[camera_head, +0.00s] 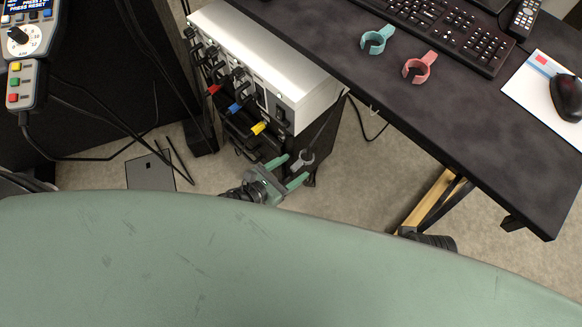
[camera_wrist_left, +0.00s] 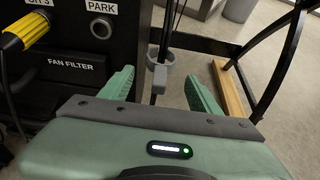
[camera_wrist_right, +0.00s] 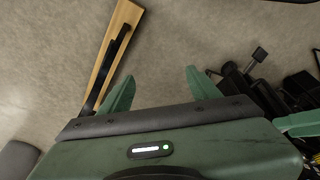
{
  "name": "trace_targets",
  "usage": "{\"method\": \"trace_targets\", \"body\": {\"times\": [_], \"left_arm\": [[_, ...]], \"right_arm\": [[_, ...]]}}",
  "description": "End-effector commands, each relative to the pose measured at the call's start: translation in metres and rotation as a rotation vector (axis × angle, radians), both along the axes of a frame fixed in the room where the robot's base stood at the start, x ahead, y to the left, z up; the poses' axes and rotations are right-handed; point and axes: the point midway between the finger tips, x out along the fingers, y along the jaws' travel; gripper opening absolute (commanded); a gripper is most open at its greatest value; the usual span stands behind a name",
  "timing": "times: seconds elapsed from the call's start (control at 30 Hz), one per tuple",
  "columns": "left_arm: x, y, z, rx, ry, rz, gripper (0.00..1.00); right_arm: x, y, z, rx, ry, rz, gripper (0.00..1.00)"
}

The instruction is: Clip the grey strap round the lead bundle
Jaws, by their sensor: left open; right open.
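The grey strap (camera_head: 303,160) is a small ring-shaped clip beside the instrument unit. It also shows in the left wrist view (camera_wrist_left: 160,76), with its ring beyond its grey block. Dark thin leads, seemingly the lead bundle (camera_wrist_left: 167,38), run down at the ring there; I cannot tell whether the ring fully encloses them. My left gripper (camera_head: 292,169) is open, its green fingers on either side of the strap, with visible gaps to it in the left wrist view. My right gripper (camera_wrist_right: 158,78) is open and empty above the floor.
The instrument unit (camera_head: 270,55) with coloured plugs stands left of the strap. A dark table (camera_head: 440,105) at upper right holds a teal clip (camera_head: 376,40), a pink clip (camera_head: 419,68), a keyboard and a mouse (camera_head: 566,96). A wooden bar (camera_head: 430,200) lies below the table.

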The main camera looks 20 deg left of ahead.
Motion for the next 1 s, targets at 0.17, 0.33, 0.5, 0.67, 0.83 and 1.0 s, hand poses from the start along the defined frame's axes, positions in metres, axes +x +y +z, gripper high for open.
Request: {"method": "trace_targets", "body": {"times": [0.17, 0.33, 0.5, 0.67, 0.83, 1.0], "left_arm": [[-0.001, 0.0, 0.0, 0.001, 0.001, 0.0, 0.62], [-0.007, 0.004, 0.003, 0.0, 0.001, 0.0, 0.62], [-0.017, 0.01, 0.008, -0.001, 0.002, -0.001, 0.62], [-0.026, 0.015, 0.012, 0.001, 0.002, 0.0, 0.62], [-0.035, 0.02, 0.017, 0.001, 0.002, 0.0, 0.62], [-0.04, 0.023, 0.019, 0.0, 0.0, 0.0, 0.62]], "right_arm": [[0.0, 0.0, 0.0, 0.0, -0.001, 0.0, 0.62], [0.001, 0.0, 0.001, 0.001, -0.005, 0.0, 0.62], [-0.001, -0.001, -0.01, -0.001, 0.004, 0.001, 0.62], [-0.003, 0.0, -0.019, -0.002, 0.013, 0.003, 0.62], [-0.002, 0.001, -0.024, -0.002, 0.013, 0.005, 0.62], [0.001, 0.001, -0.028, -0.001, 0.008, 0.006, 0.62]]}}
